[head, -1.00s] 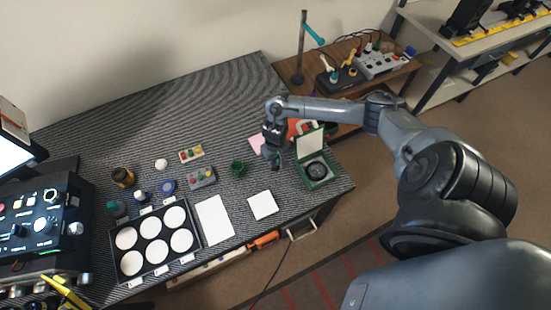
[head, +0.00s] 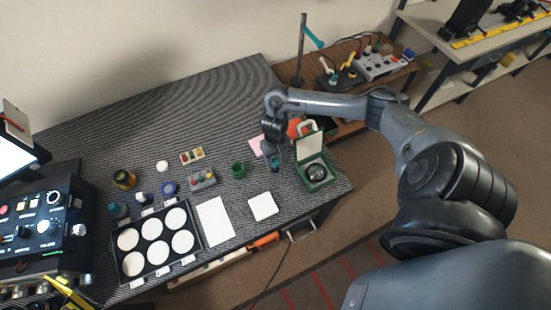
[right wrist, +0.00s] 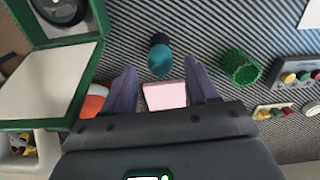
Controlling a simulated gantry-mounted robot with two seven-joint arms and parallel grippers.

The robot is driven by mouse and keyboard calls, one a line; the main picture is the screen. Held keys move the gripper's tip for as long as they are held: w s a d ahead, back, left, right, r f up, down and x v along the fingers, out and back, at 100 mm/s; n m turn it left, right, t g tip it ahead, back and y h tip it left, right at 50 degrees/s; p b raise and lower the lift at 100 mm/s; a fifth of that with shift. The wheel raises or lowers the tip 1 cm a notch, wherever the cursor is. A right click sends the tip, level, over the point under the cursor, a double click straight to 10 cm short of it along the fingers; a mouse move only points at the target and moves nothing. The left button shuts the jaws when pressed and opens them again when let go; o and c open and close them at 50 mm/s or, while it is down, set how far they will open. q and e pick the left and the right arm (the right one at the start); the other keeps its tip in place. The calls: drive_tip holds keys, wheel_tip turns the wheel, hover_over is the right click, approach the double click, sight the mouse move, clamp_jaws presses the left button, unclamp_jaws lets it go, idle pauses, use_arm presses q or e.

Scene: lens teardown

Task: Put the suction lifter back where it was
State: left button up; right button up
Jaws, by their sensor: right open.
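The suction lifter (right wrist: 159,58), with a teal body and a dark end, is on the striped mat in the right wrist view, just past and between my fingertips. It shows small and partly hidden below my gripper in the head view (head: 275,164). My right gripper (right wrist: 160,68) is open, with a visible gap between each finger and the lifter. In the head view my right gripper (head: 273,148) is over the mat, left of the open green lens box (head: 316,184). A pink pad (right wrist: 165,95) lies between the fingers in the wrist view. My left gripper is out of view.
The green box holds a dark round lens. A green ring-shaped cup (head: 238,169) and a grey button block (head: 202,179) stand to the left. White sheets (head: 214,221) and a tray with white round pads (head: 118,262) lie nearer the front.

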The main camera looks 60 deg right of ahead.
wheel_tip(320, 180, up, 6)
drive_tip(key=shift+r+p, duration=0.15)
drive_tip(key=shift+p, duration=0.75)
drive_tip(key=shift+r, duration=0.4)
drive_tip(key=w+a+n+t+y, duration=0.2)
drive_tip(key=a+n+t, duration=0.5)
drive_tip(key=a, duration=1.7)
drive_tip(key=s+r+g+h, duration=0.1)
drive_tip(key=s+r, duration=0.2)
drive_tip(key=s, duration=0.3)
drive_tip(key=s+d+r+n+g+h, duration=0.1)
drive_tip(key=s+r+g, duration=0.1)
drive_tip(key=s+r, duration=0.2)
drive_tip(key=shift+s+d+p, duration=0.25)
drive_tip(key=shift+s+p, duration=0.1)
drive_tip(key=shift+s, duration=0.8)
